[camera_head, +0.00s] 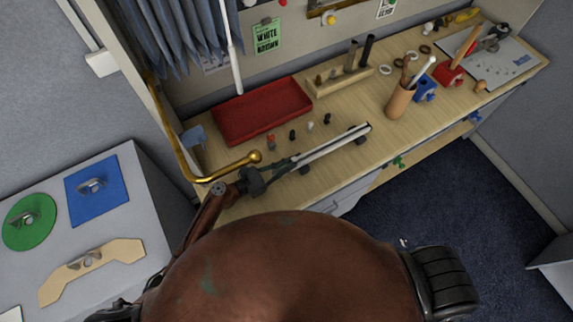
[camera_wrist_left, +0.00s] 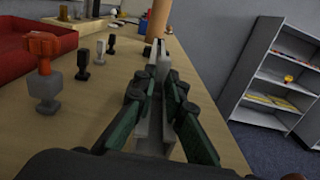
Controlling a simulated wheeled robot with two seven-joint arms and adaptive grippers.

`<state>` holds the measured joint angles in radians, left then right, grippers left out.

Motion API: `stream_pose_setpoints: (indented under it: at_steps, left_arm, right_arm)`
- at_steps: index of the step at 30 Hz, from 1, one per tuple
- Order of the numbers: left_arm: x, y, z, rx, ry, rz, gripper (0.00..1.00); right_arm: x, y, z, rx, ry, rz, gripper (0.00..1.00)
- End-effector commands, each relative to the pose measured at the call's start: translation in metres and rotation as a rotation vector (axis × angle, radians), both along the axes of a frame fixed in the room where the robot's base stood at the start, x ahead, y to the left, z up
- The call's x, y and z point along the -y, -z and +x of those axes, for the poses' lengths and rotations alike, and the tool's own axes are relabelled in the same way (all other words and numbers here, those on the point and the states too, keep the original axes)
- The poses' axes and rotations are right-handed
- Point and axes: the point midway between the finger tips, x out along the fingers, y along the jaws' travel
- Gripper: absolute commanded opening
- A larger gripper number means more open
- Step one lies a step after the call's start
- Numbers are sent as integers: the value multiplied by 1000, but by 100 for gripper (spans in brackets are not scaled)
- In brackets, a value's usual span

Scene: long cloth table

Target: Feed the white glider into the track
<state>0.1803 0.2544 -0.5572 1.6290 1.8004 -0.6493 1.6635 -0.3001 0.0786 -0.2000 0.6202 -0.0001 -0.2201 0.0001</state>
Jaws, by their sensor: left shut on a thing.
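The white glider (camera_head: 310,126) stands upright on the wooden bench, between two black gliders (camera_head: 292,134) (camera_head: 327,118); it also shows in the left wrist view (camera_wrist_left: 100,51). A glider with an orange-red top (camera_head: 271,142) stands nearest the red tray. The pale track (camera_head: 335,143) lies lengthwise near the bench's front edge on dark supports. My left gripper (camera_head: 292,161) is at the track's near-left end. In the left wrist view its green fingers (camera_wrist_left: 160,60) close on both sides of the pale track (camera_wrist_left: 155,130). The exact contact is partly hidden. My right gripper is not in view.
A red tray (camera_head: 262,110) lies behind the gliders. A brass rod with a ball end (camera_head: 255,157) reaches close to my left gripper. A brown cup (camera_head: 400,101) with tools and a wooden holder (camera_head: 340,81) stand behind the track. A shelf (camera_wrist_left: 270,70) stands right.

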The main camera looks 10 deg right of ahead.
Motion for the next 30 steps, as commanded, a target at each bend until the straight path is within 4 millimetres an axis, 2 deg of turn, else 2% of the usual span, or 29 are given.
stream_pose_setpoints:
  at_steps: [24,25,30]
  left_arm:
    - [19,0,6,-1,1,0,0]
    - [19,0,6,-1,1,0,12]
    - [18,0,6,0,1,0,24]
  right_arm:
    - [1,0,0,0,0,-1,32]
    - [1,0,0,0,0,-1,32]
    - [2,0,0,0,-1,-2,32]
